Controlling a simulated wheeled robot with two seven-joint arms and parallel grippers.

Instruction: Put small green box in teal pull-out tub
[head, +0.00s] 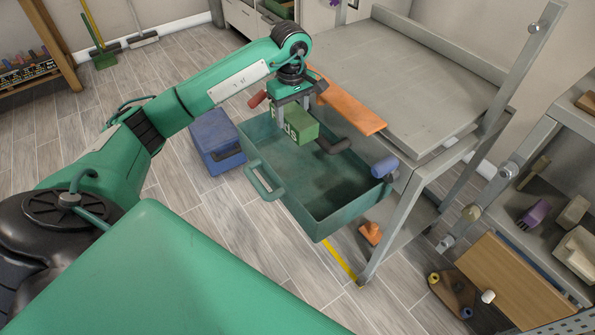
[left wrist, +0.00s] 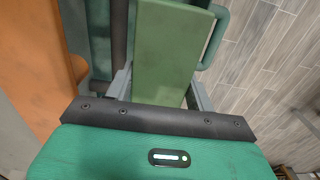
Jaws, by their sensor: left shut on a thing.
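The small green box (head: 299,127) is held in my left gripper (head: 291,102), over the back part of the teal pull-out tub (head: 327,221). In the left wrist view the green box (left wrist: 165,55) sits between the two fingers of my left gripper (left wrist: 160,88). The tub is pulled out from the grey rack and its floor looks bare. The box appears to be at about rim height or above; the exact gap to the tub floor cannot be told. The tub's handle (left wrist: 213,38) shows beside the box in the left wrist view. My right gripper is out of view.
An orange board (head: 345,105) lies along the edge of the grey rack top (head: 400,70). A blue box (head: 215,138) stands on the floor left of the tub. A dark grip (head: 333,146) and a blue roller (head: 384,167) are at the tub's rack side.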

